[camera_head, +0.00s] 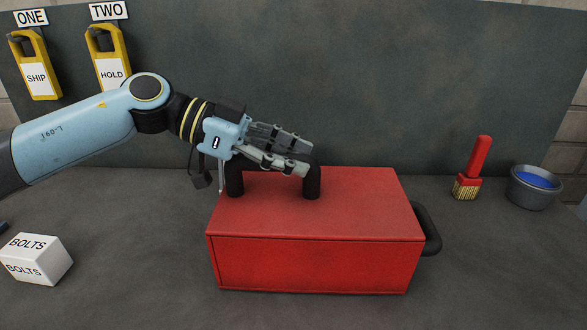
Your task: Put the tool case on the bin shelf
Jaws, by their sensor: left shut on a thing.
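The tool case (318,263) is a red box with a black handle on its top and another black handle on its right side. It stands upright on the dark grey surface, near the middle of the view. My left gripper (308,160) reaches in from the left, over the top of the case. Its fingers are shut on the top handle (312,183) and hide most of its crossbar. The two posts of the handle show below the fingers. My right gripper is not in view. I see no bin shelf that I can make out.
A white box marked BOLTS (36,259) sits at the lower left. A red-handled brush (472,168) and a grey bucket with blue inside (535,187) stand at the right. Yellow tags SHIP (37,78) and HOLD (111,74) hang on the dark back panel.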

